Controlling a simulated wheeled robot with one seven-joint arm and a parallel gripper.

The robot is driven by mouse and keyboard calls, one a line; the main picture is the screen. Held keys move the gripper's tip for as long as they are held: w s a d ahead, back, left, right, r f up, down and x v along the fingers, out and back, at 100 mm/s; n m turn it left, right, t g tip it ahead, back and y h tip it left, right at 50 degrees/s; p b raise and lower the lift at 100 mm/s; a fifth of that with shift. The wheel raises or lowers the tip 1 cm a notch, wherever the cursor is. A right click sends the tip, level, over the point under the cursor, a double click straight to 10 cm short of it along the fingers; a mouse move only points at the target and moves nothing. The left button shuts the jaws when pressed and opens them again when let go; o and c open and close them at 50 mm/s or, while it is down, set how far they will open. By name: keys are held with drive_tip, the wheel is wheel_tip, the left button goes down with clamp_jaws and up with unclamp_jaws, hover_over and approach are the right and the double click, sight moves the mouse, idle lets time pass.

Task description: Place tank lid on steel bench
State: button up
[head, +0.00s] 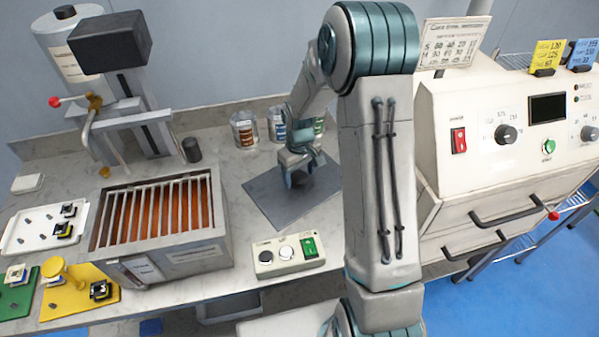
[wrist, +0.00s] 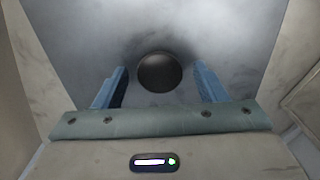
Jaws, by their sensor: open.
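The tank lid (head: 268,196) is a flat grey plate with a round black knob (wrist: 160,72). It lies flat on the pale, mottled steel bench (head: 190,287), right of the open tank. My gripper (head: 299,182) is over the lid, pointing down at the knob. In the wrist view my gripper (wrist: 160,85) is open, with one blue finger on each side of the knob and a visible gap on both sides. The lid's plate (wrist: 215,35) fills the upper middle of that view. The gripper hides part of the lid in the head view.
The open tank (head: 185,262) shows orange-brown contents under a row of bars. A control box (head: 290,257) stands in front of the lid, and several cans (head: 244,130) stand behind it. A large cream machine (head: 490,150) is at the right. Trays (head: 25,235) are at the left.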

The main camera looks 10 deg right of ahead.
sight(299, 176)
wheel_tip(299, 176, up, 11)
drive_tip(key=s+r+m+t, duration=0.1)
drive_tip(key=s+r, duration=0.3)
drive_tip(key=s, duration=0.7)
drive_tip(key=s+r+m+t, duration=0.1)
drive_tip(key=s+r+m, duration=0.2)
drive_tip(key=s, duration=0.8)
wheel_tip(299, 176, up, 3)
drive_tip(key=shift+s+f+m+t, duration=0.2)
drive_tip(key=shift+s+m+t, duration=0.1)
drive_tip(key=shift+m+t, duration=0.1)
